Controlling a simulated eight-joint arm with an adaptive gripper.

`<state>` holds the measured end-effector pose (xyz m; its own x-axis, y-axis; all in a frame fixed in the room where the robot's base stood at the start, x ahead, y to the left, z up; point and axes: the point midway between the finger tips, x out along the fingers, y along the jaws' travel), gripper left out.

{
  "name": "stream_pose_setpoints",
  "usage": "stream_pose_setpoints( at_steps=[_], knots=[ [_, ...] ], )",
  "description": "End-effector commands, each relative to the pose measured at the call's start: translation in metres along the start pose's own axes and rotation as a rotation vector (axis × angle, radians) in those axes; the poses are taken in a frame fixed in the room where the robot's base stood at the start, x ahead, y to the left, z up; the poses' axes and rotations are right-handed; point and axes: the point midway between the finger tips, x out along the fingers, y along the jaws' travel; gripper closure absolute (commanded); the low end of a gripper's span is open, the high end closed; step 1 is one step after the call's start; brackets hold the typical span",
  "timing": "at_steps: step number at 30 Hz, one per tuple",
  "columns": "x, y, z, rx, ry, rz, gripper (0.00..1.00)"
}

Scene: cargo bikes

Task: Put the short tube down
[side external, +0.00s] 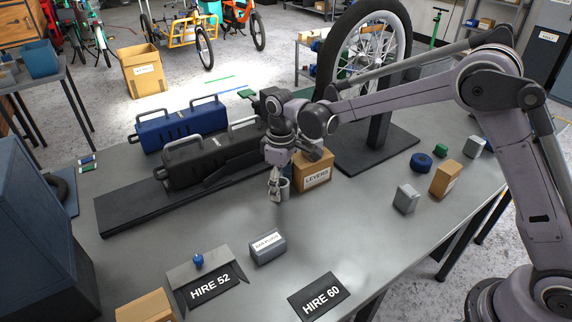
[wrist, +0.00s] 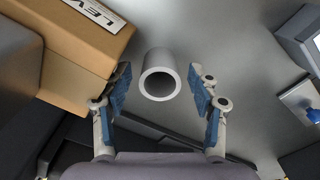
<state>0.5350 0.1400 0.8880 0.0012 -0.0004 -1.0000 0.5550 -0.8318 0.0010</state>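The short tube (wrist: 160,76) is a plain light-grey ring-ended cylinder. In the wrist view it lies between the fingers of my gripper (wrist: 159,82), with its open end facing the camera. The blue-padded fingers are open, with a visible gap on each side of the tube. In the side view my gripper (side external: 275,187) points down low over the grey table, and the tube (side external: 284,190) shows just right of the fingers, partly hidden by them. It appears to stand upright on the table.
A cardboard LEVERS box (side external: 314,172) stands close beside the tube, and it also crowds the left finger in the wrist view (wrist: 75,45). A black toolbox (side external: 210,158) lies to the left. A grey labelled box (side external: 267,247) and HIRE 60 sign (side external: 320,297) stand in front.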

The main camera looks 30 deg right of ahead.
Motion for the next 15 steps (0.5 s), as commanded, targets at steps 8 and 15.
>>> stream_pose_setpoints(
  at_steps=[8,15],
  knots=[
    [-0.004,0.0,0.0,0.0,0.0,0.0,0.39],
    [-0.038,0.0,0.0,0.0,0.0,0.0,0.39]
  ],
)
